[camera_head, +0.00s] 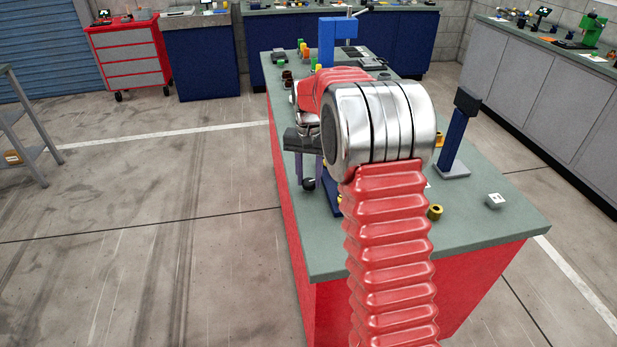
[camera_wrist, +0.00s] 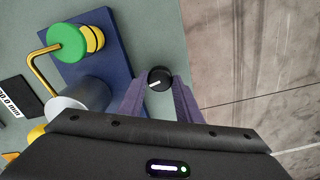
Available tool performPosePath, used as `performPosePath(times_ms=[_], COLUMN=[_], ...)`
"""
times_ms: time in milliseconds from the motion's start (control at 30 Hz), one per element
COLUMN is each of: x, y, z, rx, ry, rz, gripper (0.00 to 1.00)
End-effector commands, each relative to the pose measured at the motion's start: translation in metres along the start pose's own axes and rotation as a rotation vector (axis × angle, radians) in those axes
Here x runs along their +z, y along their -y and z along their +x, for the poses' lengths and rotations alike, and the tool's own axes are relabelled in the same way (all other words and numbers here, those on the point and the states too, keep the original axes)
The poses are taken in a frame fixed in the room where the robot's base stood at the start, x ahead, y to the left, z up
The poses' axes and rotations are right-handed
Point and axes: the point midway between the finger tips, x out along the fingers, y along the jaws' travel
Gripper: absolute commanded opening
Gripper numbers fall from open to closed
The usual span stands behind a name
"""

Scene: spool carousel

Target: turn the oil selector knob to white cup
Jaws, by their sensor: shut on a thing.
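A round black knob (camera_wrist: 159,77) with a white pointer line shows in the wrist view, near the bench edge. The pointer lies toward the left and slightly down in that view. My gripper (camera_wrist: 158,84) has its two purple fingers on either side of the knob and is shut on it. In the head view my gripper (camera_head: 307,168) points down at the front left edge of the bench, with the dark knob (camera_head: 308,184) at its tips. I cannot make out a white cup or any labels around the knob.
A blue plate (camera_wrist: 108,65) beside the knob carries a green disc (camera_wrist: 67,42), yellow rings and a bent brass pipe (camera_wrist: 42,72). On the green-topped bench (camera_head: 470,245) stand a blue post (camera_head: 455,140) and a small pale block (camera_head: 495,201).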

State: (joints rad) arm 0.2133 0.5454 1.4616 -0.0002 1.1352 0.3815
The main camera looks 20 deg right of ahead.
Motion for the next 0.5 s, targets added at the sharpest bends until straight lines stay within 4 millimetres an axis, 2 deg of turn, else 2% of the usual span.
performPosePath(times_ms=[500], x=[-0.0001], y=[0.0018], z=[-0.0008], rx=[-0.003], ry=[-0.002], rz=[-0.425], gripper=[0.09])
